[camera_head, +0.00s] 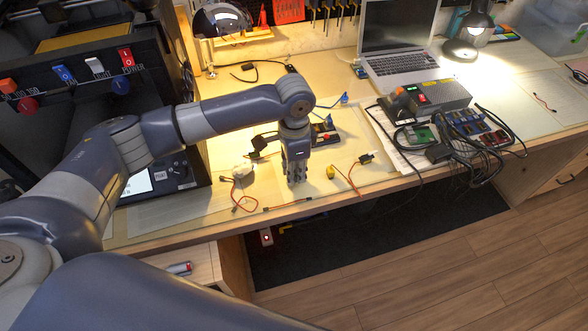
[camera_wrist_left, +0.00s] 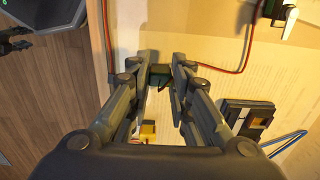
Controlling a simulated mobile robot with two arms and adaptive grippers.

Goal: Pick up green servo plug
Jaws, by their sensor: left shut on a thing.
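My left gripper (camera_head: 296,178) is over the front part of the desk and points down. In the left wrist view its fingertips (camera_wrist_left: 172,76) are closed around a small dark green block, which I take as the green servo plug (camera_wrist_left: 160,72). The fingers hide part of the plug. In the head view the gripper hides the plug. I cannot tell whether the plug still touches the desk.
A yellow plug (camera_head: 331,172) lies just right of the gripper. A dark module (camera_head: 323,131) is behind. The laptop (camera_head: 401,65) and cluttered cables (camera_head: 480,150) are at the right.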

